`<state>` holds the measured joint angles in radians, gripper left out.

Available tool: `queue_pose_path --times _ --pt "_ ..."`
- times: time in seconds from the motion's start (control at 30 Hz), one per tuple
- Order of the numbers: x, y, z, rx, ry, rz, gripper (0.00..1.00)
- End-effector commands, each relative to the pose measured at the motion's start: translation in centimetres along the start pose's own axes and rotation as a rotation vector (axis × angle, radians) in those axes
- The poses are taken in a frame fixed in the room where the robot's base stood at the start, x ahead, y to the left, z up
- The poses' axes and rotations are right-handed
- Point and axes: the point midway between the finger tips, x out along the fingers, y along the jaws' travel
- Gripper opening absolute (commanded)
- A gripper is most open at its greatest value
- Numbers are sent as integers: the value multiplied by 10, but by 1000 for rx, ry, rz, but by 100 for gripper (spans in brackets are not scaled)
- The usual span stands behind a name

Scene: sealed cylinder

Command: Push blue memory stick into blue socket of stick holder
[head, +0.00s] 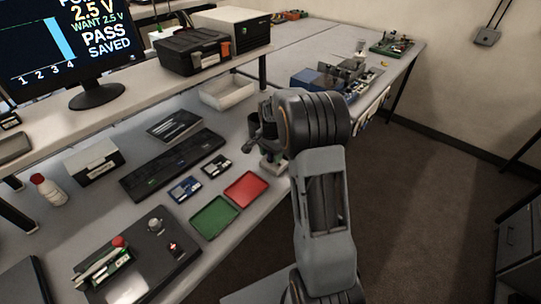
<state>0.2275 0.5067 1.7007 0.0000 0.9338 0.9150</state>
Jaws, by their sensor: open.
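My gripper (256,146) hangs over the bench, to the right of the keyboard, with my own arm partly in front of it. It is open, and I see nothing held in it. Two small flat pieces lie between the keyboard and the colored trays: a blue one (185,189) with light parts on it, and a dark one (216,166) with light parts. Either may be the stick holder; I cannot tell which. The blue memory stick and the blue socket are too small to make out. A small pale object (271,166) shows just below my gripper.
A green tray (214,217) and a red tray (246,189) lie near the bench's front edge. A keyboard (173,165) lies behind them. A dark board with a red knob (137,262) is at front left. A white bin (227,93) stands behind my gripper.

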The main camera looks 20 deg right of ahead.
Motion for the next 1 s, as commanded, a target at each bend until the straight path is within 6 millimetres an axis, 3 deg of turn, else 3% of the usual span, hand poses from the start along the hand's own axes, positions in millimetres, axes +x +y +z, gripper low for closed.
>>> queue_pose_path --times 0.7,1.0 --pt "0 0 0 0 0 0 53" --pt "0 0 0 0 0 0 25"
